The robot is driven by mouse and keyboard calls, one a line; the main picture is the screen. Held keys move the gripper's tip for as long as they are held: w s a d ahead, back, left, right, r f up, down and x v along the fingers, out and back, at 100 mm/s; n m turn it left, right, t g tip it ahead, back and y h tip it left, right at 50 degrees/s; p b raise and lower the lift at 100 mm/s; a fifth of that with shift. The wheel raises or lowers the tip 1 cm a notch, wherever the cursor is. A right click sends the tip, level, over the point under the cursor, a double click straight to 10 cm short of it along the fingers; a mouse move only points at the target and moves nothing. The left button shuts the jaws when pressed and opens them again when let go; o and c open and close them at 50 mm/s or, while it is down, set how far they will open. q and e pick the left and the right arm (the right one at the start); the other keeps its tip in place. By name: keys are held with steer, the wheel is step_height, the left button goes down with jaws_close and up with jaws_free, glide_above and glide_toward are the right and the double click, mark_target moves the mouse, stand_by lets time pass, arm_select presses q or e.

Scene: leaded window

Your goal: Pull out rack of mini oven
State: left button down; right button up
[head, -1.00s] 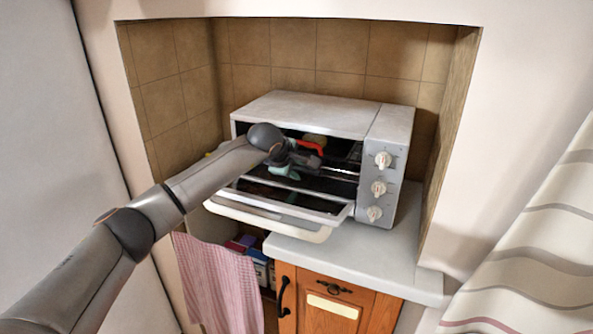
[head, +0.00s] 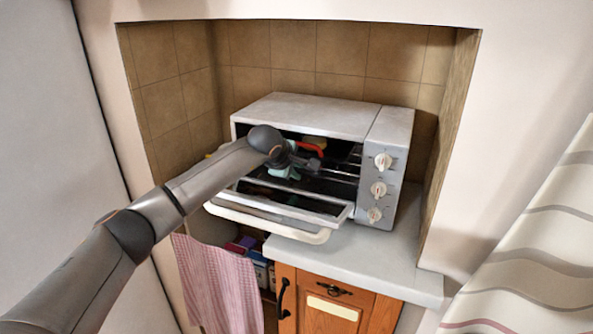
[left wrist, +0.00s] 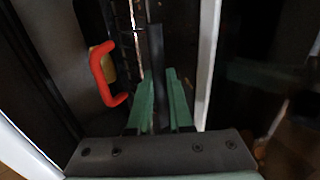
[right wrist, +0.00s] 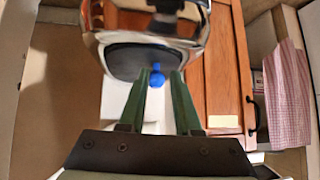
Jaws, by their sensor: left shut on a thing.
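The white mini oven (head: 310,115) stands on the counter with its door (head: 270,220) folded down. The wire rack (head: 340,172) shows in part inside the cavity. A red-handled thing (head: 312,147) is in the oven; it also shows in the left wrist view (left wrist: 102,72). My left gripper (head: 280,172) is at the oven's opening, above the lowered door. In the left wrist view its green fingers (left wrist: 159,88) are shut on a dark bar of the rack (left wrist: 128,30).
The tiled alcove walls (head: 175,85) close in the oven at the sides and back. Counter (head: 400,265) is free at the front right. A wooden cabinet (head: 335,300) and pink striped cloth (head: 220,285) are below. A striped curtain (head: 530,260) hangs at right.

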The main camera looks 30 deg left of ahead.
arm_select(q)
steer(key=shift+s+f, duration=0.1)
steer(key=shift+f, duration=0.2)
